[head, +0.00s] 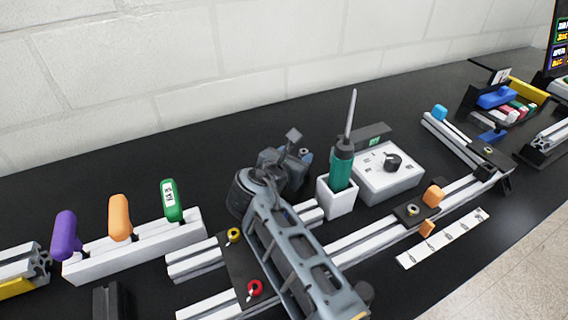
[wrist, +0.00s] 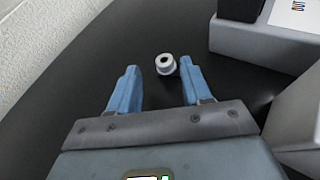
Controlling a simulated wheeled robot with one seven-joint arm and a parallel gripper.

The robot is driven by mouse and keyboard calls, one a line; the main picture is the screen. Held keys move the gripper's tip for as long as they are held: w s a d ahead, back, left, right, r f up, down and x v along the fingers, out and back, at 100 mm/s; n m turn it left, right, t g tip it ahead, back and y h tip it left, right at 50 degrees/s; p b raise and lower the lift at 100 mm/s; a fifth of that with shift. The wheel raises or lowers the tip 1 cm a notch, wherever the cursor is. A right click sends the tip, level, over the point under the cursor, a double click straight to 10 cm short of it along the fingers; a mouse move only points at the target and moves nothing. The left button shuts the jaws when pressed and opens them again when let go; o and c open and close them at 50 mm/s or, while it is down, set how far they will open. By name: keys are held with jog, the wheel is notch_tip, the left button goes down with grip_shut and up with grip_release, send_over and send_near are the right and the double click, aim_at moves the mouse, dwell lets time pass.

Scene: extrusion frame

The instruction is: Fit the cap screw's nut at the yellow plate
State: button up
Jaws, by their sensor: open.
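My gripper (wrist: 158,70) is open, with its two blue fingers apart and nothing held. A small pale round piece with a dark hole in its top (wrist: 165,64), perhaps the nut or the cap screw, stands on the black table between and just beyond the fingertips, nearer the right one. In the head view, my gripper (head: 290,155) is low behind my arm, and the small piece is hidden. A dark plate (head: 236,268) across the front rails carries a yellow ring (head: 234,235) and a red ring (head: 254,288).
A white holder (head: 337,199) with a green screwdriver (head: 342,160) and a white box with a dark knob (head: 388,178) stand right of my gripper. Purple, orange and green handles (head: 172,200) stand at left. Right rails carry further ringed plates (head: 413,215). Table behind is clear.

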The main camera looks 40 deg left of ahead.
jog(key=v, duration=0.8)
